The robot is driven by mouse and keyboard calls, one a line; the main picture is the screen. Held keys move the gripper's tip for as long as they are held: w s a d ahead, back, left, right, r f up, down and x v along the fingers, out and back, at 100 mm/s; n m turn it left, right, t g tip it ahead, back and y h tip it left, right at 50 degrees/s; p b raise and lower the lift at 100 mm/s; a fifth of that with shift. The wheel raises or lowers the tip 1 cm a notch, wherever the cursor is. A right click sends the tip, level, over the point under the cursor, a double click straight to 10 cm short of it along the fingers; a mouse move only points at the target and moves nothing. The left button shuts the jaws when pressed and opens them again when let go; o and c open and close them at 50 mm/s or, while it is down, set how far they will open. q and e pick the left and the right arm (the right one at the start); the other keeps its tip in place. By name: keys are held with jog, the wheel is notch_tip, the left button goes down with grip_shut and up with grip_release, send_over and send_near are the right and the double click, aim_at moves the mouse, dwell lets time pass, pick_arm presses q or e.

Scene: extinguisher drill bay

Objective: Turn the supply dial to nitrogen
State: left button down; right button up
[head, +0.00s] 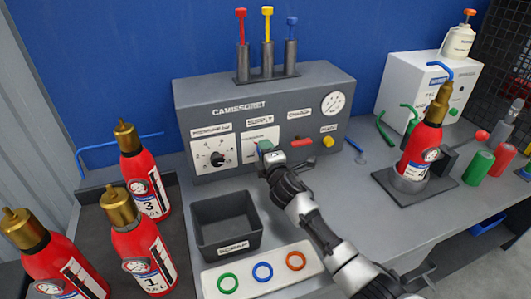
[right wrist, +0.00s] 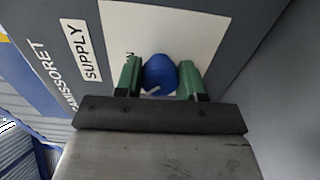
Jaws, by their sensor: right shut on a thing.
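The supply dial is a round blue knob (right wrist: 160,72) on a white plate under a label reading SUPPLY. My right gripper (head: 266,148) has green fingers, one on each side of the knob, and is shut on it in the right wrist view. A white mark shows on the knob's lower edge. Part of a letter, perhaps N, shows on the plate beside the left finger; the other markings are hidden or unreadable. In the head view the gripper covers most of the dial on the grey console (head: 330,75). My left gripper is not in view.
A black-and-white dial (head: 216,158) is left of the supply plate; a red switch (head: 302,142), yellow button (head: 328,142) and gauge (head: 333,103) are right of it. A dark bin (head: 226,250) and a ring tray (head: 208,284) stand in front. Red extinguishers (head: 146,185) stand left.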

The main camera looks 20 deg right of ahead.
jog(key=shift+f, duration=0.1)
dwell(0.5)
jog(key=o, duration=0.9)
jog(key=s, duration=1)
jog(key=shift+s+d, duration=0.2)
jog(key=shift+s, duration=0.2)
